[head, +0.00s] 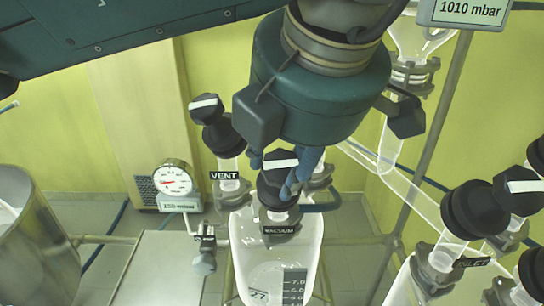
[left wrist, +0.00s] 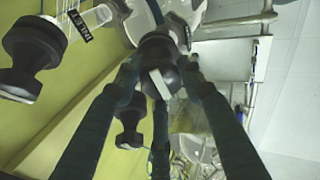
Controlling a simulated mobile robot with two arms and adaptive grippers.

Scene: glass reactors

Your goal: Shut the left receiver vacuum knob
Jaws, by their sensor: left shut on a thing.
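The left receiver's vacuum knob (head: 276,192) is black with a white bar on top, above a VACUUM label (head: 279,230). The bar lies roughly crosswise in the head view. My left gripper (head: 286,172) comes down from above, its blue fingers shut around the knob. In the left wrist view the fingers close around the same dark knob (left wrist: 158,55), with its white bar between them. Part of the knob is hidden by the fingers. The clear glass receiver (head: 245,262) is below. My right gripper is not in view.
A black vent knob (head: 222,137) stands close to the left of the gripper. A round gauge (head: 173,179) is further left, and a steel vessel (head: 38,240) at the far left. More black knobs (head: 474,209) stand at right. A 1010 mbar display (head: 468,10) is top right.

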